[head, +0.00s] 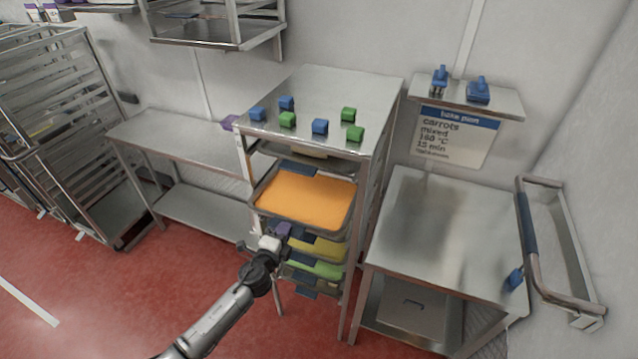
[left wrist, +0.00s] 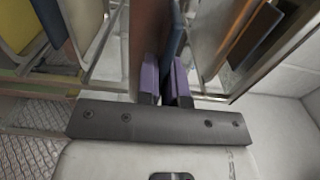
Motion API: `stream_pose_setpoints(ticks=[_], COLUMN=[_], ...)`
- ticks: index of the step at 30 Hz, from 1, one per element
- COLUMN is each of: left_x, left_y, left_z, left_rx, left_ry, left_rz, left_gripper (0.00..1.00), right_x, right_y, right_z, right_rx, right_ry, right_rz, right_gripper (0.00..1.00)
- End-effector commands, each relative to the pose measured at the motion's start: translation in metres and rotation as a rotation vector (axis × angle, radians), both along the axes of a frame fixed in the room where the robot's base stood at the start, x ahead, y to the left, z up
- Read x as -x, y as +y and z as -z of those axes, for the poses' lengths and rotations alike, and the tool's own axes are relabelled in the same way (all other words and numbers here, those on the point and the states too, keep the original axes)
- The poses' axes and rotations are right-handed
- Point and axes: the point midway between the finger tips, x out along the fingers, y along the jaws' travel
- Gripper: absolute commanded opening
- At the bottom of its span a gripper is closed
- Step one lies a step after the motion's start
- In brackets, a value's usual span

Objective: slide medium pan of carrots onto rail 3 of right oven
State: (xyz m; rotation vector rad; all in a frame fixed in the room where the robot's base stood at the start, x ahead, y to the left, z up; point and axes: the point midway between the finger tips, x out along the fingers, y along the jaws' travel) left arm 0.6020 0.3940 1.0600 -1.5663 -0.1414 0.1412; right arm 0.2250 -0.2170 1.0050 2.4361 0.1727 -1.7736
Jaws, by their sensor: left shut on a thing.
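The pan of orange contents (head: 305,196), which look like carrots, is in a steel rack unit (head: 345,90). It sticks out of the front, level, above other pans. My left gripper (head: 283,231) is at the pan's front edge, with its purple fingertips shut on the tab there. In the left wrist view the fingers (left wrist: 166,82) are closed on a blue tab (left wrist: 173,32) beside a brown panel. The fingers hide part of the tab. No oven is clearly recognisable. My right gripper is not in view.
Pans with yellow (head: 318,247) and green (head: 318,267) contents sit below. Blue and green cubes lie on top of the unit.

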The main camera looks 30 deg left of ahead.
Motion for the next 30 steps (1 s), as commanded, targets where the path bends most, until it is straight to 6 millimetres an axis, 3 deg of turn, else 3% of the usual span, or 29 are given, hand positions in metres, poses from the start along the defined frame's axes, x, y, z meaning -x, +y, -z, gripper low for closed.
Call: stream_pose_setpoints(ticks=[8, 9, 16, 22, 30], left_x=[0.0000, 0.0000, 0.0002, 0.0003, 0.0011], left_y=[0.0000, 0.0000, 0.0000, -0.0002, -0.0003], left_z=[-0.0017, -0.0018, -0.0009, -0.0004, 0.0025], left_rx=[-0.001, -0.001, 0.000, 0.000, 0.001], left_ry=[-0.003, -0.003, -0.002, -0.001, 0.004], left_rz=[0.000, 0.000, 0.000, 0.000, 0.000], left_gripper=[0.00, 0.12, 0.34, 0.38, 0.64], right_x=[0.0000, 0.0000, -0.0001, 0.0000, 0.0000], right_y=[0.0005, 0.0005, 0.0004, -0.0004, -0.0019], right_z=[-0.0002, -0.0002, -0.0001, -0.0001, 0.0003], right_rx=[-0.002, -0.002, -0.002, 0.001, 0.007], right_ry=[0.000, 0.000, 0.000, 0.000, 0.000], right_rz=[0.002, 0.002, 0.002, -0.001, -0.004], right_gripper=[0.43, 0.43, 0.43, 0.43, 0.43])
